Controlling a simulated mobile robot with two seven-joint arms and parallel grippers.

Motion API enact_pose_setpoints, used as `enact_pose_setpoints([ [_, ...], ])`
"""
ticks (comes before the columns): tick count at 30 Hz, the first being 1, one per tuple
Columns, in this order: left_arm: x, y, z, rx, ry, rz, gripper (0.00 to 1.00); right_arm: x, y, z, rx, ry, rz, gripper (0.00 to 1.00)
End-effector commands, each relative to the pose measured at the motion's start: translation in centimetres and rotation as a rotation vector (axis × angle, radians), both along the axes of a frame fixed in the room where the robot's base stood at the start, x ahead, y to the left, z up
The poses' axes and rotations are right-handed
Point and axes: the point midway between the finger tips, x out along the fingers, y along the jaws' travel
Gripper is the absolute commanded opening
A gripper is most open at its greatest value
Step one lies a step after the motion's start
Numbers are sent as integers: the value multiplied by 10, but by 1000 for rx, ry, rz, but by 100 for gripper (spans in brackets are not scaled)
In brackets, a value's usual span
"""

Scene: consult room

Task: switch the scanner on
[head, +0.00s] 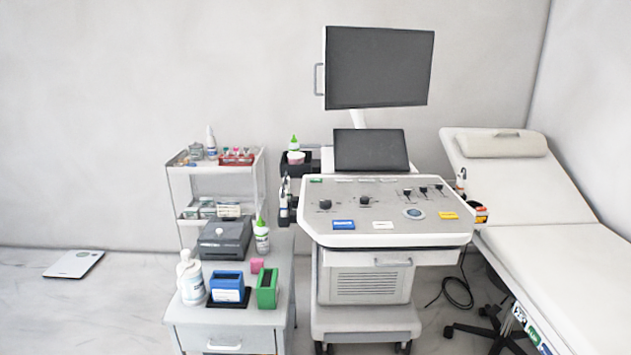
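The scanner (384,238) is a white wheeled cart in the middle of the head view. Its large upper monitor (380,67) and its smaller tilted screen (371,150) are both dark. The lettering is too small to read. Neither of my grippers shows in the head view.
A grey cabinet (222,315) at the left front holds bottles, a dark box and blue and green holders. A white trolley (215,169) stands behind it. An examination couch (560,255) is close on the right. A cable (455,293) loops on the floor. Floor at left is mostly clear.

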Motion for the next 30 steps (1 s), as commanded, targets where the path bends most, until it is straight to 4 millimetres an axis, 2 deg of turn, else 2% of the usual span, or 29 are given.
enact_pose_setpoints([
  [4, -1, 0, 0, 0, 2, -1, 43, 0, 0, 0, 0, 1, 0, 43],
  [5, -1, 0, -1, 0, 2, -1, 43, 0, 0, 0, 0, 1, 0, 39],
  [6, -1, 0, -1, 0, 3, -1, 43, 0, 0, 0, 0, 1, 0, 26],
  [8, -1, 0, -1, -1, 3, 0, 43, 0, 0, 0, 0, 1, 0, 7],
  [9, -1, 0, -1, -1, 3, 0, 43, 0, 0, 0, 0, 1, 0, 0],
  [30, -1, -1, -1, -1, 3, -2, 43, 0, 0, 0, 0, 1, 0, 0],
])
